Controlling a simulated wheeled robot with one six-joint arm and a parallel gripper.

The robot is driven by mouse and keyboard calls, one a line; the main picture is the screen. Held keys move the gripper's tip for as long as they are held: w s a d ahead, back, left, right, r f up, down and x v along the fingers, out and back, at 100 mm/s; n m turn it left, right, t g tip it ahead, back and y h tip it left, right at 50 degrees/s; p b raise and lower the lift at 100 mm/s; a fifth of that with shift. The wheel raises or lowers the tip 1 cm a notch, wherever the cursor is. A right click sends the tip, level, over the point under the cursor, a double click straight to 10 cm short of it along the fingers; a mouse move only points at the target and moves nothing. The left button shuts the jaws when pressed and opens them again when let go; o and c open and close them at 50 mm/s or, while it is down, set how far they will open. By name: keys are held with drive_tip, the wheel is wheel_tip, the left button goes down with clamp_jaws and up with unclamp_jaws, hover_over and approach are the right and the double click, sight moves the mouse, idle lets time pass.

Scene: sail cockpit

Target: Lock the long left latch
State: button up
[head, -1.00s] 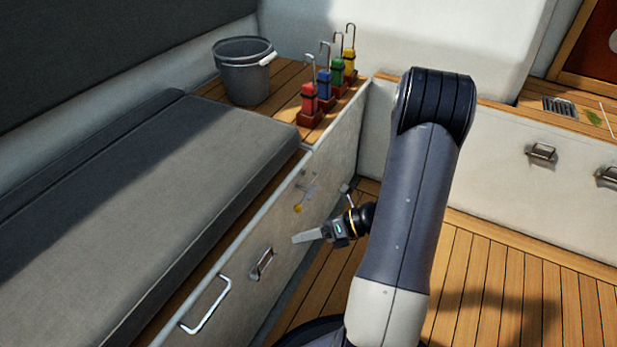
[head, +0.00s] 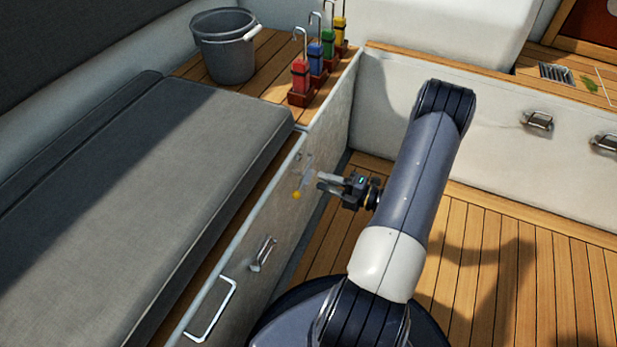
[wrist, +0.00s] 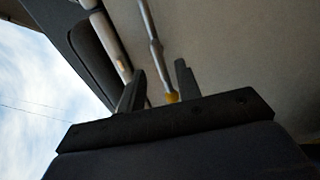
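The long latch is a thin metal lever (head: 306,178) with a yellow knob (head: 297,195) at its lower end, on the pale locker front at the left. In the wrist view its metal rod (wrist: 152,35) runs down to the yellow knob (wrist: 171,97). My gripper (head: 321,182) is just right of the lever in the head view, pointing at the panel. In the wrist view my open gripper (wrist: 160,88) has one finger on each side of the rod's lower part. I cannot tell whether either finger touches it. Nothing is held.
A short metal latch (head: 263,253) and a large white handle (head: 212,308) lie nearer on the same front. A grey bucket (head: 224,50) and several coloured hooked items (head: 300,78) stand on the ledge above. The wooden floor (head: 480,255) at right is clear.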

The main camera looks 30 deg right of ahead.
sight(309, 176)
drive_tip(key=b+x, duration=0.1)
drive_tip(key=x, duration=0.4)
drive_tip(key=shift+w+a, duration=0.2)
clamp_jaws()
idle(0.5)
